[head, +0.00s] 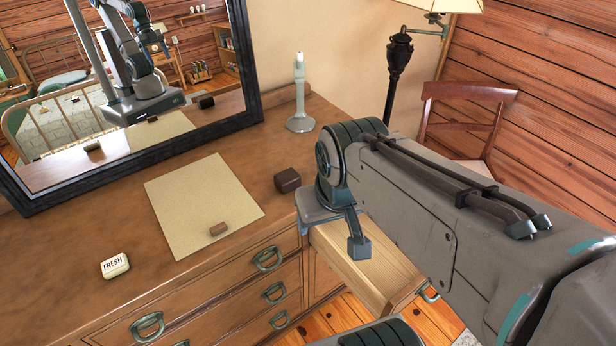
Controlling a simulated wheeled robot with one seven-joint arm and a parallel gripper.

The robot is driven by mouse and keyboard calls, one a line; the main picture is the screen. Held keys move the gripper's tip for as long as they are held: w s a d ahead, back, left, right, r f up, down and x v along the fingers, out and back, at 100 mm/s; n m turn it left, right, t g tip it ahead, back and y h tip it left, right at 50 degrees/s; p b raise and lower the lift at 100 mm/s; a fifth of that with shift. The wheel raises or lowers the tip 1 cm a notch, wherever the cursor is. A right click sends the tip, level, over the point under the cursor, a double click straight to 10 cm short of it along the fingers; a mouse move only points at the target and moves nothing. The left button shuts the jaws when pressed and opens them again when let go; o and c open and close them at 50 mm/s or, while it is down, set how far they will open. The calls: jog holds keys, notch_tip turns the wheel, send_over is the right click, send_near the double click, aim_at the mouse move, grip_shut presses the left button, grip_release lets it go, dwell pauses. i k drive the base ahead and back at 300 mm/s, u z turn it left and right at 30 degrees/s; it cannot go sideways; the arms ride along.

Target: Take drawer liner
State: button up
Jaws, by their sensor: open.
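A flat beige sheet, which looks like the drawer liner (196,198), lies on top of the wooden dresser (75,235). A small brown block (218,229) rests on it near its front edge. My gripper (331,237) is to the right of the liner, apart from it, over the dresser's right front part. It points down and is open, with nothing seen between its fingers. Below it, a drawer (375,277) is pulled out; the visible part of its inside is bare pale wood. My arm hides part of the drawer.
A dark brown block (287,180) sits between liner and gripper. A white soap-like block marked FRESH (115,265) lies at the front left. A pale candlestick-like object (299,105) stands at the back. A framed mirror (255,75), a lamp (398,65) and a chair (470,95) are behind.

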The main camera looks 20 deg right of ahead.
aim_at(195, 205)
jog(key=k, duration=1.3)
jog(key=u, duration=0.85)
jog(key=i, duration=1.55)
jog(key=z, duration=0.85)
